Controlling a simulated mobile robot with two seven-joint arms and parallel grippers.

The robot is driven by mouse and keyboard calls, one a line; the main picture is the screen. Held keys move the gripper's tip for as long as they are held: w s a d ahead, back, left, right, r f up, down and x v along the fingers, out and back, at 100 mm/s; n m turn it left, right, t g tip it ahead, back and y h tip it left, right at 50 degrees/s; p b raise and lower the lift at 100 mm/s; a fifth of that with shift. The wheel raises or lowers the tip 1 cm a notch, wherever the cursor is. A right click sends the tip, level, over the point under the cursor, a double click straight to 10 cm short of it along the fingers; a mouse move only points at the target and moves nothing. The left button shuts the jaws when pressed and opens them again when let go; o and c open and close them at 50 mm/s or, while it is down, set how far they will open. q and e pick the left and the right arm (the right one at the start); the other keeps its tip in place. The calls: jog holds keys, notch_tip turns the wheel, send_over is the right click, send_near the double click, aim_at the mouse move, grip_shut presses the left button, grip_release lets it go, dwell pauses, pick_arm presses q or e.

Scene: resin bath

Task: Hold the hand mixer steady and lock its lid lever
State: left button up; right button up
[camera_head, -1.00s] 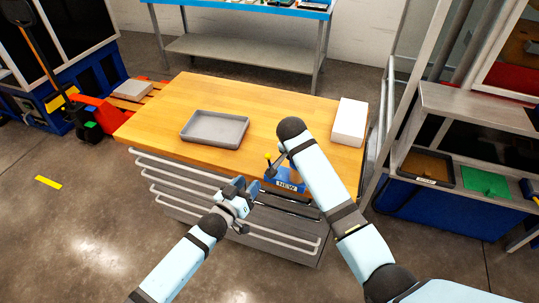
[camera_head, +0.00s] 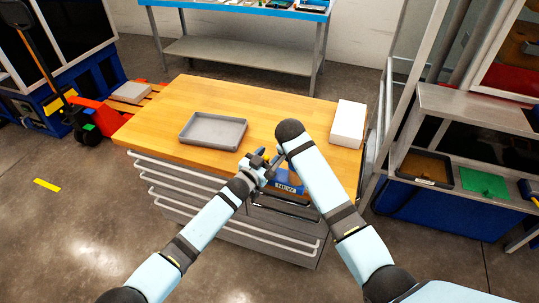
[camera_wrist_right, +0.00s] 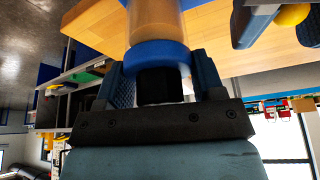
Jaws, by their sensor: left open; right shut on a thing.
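The hand mixer (camera_wrist_right: 157,55) shows in the right wrist view as a tan cylinder with a blue collar and a dark end. My right gripper (camera_wrist_right: 163,88) is shut on that dark end, one finger on each side. In the head view my right arm hides most of the mixer. A yellow ball knob (camera_wrist_right: 291,14), seemingly on the lid lever, shows at the top right of the wrist view. My left gripper (camera_head: 271,160) is open at the bench's front edge, close left of the right one. Its finger is beside the knob; contact cannot be told.
A blue holder labelled NEW (camera_head: 287,189) sits at the front edge of the wooden workbench (camera_head: 270,105). A grey tray (camera_head: 243,137) lies left of the arms. A white box (camera_head: 348,124) stands at the right. The bench's back middle is clear.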

pick_arm(q)
jog(key=shift+w+d, duration=0.35)
jog(key=shift+w, duration=0.05)
grip_shut()
jog(key=shift+s+d+m+g, duration=0.2)
jog(key=shift+d+m, duration=0.3)
jog(key=shift+m, duration=0.5)
jog(key=shift+s+d+m+g, duration=0.1)
jog(key=shift+s+d+m, duration=0.3)
jog(key=shift+m, duration=0.6)
jog(key=shift+w, duration=0.1)
grip_release()
